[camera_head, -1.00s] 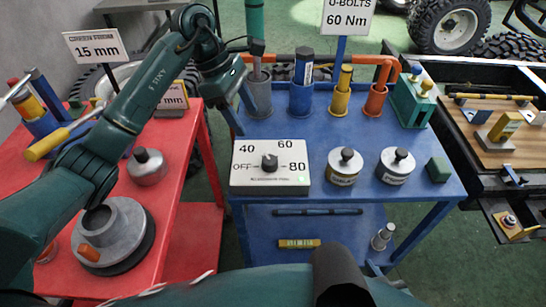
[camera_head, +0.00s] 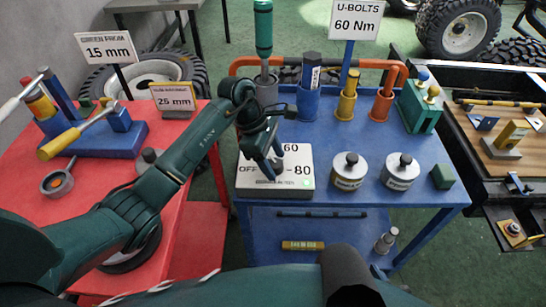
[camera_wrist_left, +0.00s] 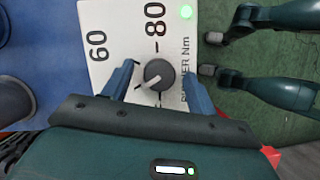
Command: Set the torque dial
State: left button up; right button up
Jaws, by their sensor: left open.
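The torque box (camera_head: 303,155) is a white panel on the blue cart (camera_head: 420,205). It has markings OFF, 40, 60 and 80, and its green lamp (camera_wrist_left: 186,12) is lit. The round dark dial (camera_wrist_left: 158,75) shows in the left wrist view, with a white pointer line slanting to the lower left there. My left gripper (camera_head: 270,170) is over the box in the head view. In the left wrist view my left gripper (camera_wrist_left: 159,76) is open, one finger on each side of the dial. It hides OFF and 40. Contact with the dial cannot be told. My right gripper is not in view.
A sign (camera_head: 356,18) behind the box reads "U-BOLTS 60 Nm". Two lidded metal pots (camera_head: 348,171) (camera_head: 400,171) stand right of the box. Tool holders (camera_head: 307,103) line the back. The red table (camera_head: 50,215) is on the left.

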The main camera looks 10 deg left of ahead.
pick_arm(q)
jog(key=c, duration=1)
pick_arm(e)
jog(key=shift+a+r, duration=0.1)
pick_arm(q)
jog(key=shift+a+n, duration=0.1)
jog(key=shift+n, duration=0.2)
jog(key=shift+f+n+t+b, duration=0.1)
jog(key=shift+n+t+b, duration=0.2)
jog(key=shift+n+t, duration=0.15)
jog(key=shift+s+n+t, duration=0.1)
jog(key=shift+n+t, duration=0.15)
jog(key=shift+n, duration=0.5)
jog(key=n+t, duration=0.1)
jog(key=n, duration=0.2)
jog(key=shift+s+n+y, duration=0.1)
jog(key=shift+n+y, duration=0.2)
jog(key=shift+y, duration=0.1)
jog(key=n, duration=0.2)
jog(key=n+t+y, duration=0.1)
jog(key=n, duration=0.2)
jog(key=shift+s+d+t+b, duration=0.1)
jog(key=shift+d+t+b, duration=0.1)
jog(key=shift+t+b, duration=0.15)
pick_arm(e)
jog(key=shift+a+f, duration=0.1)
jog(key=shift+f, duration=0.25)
pick_arm(q)
jog(key=shift+n, duration=0.3)
